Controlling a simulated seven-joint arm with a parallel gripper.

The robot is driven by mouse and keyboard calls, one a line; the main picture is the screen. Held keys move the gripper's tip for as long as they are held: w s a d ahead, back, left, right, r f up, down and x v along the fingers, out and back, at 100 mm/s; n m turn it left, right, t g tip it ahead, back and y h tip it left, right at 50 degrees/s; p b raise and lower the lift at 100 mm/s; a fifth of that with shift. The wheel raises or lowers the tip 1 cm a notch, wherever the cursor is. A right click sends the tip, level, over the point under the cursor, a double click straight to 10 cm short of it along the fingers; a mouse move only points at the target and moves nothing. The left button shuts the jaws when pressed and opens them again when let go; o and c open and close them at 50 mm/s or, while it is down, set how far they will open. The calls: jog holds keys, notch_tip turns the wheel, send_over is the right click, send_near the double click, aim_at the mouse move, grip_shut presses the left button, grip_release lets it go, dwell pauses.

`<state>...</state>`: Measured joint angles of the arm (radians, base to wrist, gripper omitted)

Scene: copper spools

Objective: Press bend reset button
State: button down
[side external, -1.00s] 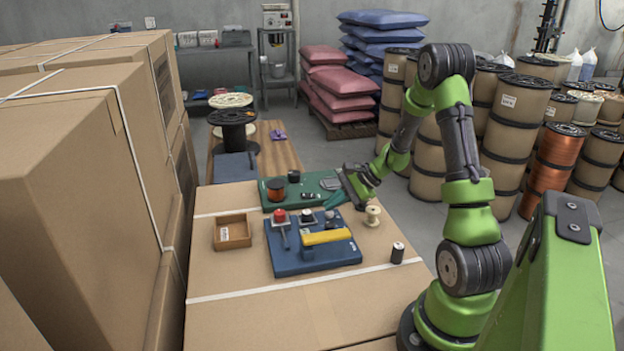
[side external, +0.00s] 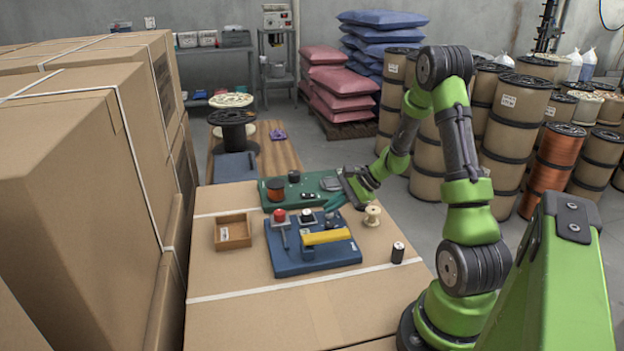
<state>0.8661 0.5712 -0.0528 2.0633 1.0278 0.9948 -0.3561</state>
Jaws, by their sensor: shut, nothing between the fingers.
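A blue board (side external: 283,262) lies on the cardboard-topped work surface. It carries a red round knob or button (side external: 279,215), a dark round knob (side external: 307,217) to its right, and a yellow bar (side external: 327,237). I cannot read any label, so I cannot tell which part is the bend reset button. My gripper (side external: 332,205) is shut and empty.
A green board (side external: 318,181) with a copper spool (side external: 275,189) lies behind. An open wooden box (side external: 233,232) stands left. A pale spool (side external: 372,215) and a small dark cylinder (side external: 397,253) stand right. Tall cartons (side external: 75,180) block the left; the front surface is clear.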

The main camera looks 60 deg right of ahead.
aim_at(333, 214)
dwell(0.6)
jog(key=shift+r, duration=0.8)
jog(key=shift+r, duration=2.55)
